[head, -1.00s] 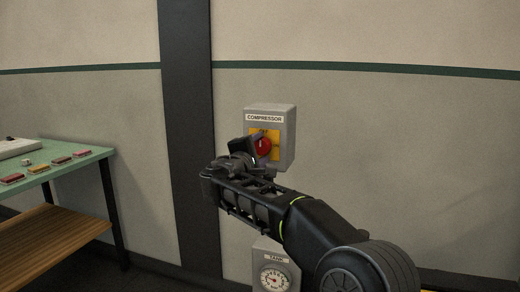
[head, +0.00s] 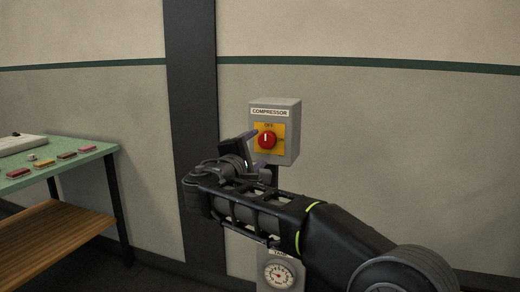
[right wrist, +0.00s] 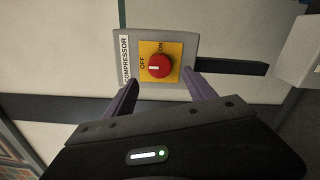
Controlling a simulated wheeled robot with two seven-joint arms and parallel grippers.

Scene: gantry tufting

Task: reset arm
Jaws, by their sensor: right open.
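My right gripper (head: 250,152) is open and empty, just to the lower left of the compressor switch in the head view. In the right wrist view its two purple fingers (right wrist: 160,82) are spread apart, with the red knob (right wrist: 160,66) showing between and beyond them. The knob also shows in the head view (head: 266,140). It sits on a yellow plate on the grey compressor box (head: 289,140), and its white mark points toward OFF. The fingers appear clear of the knob. My left gripper is not in view.
A tank gauge box (head: 279,274) is on the wall below my right forearm. A dark vertical post (head: 190,100) stands left of the compressor box. A green-topped table (head: 85,148) with several small coloured items is at the far left. The wall to the right is clear.

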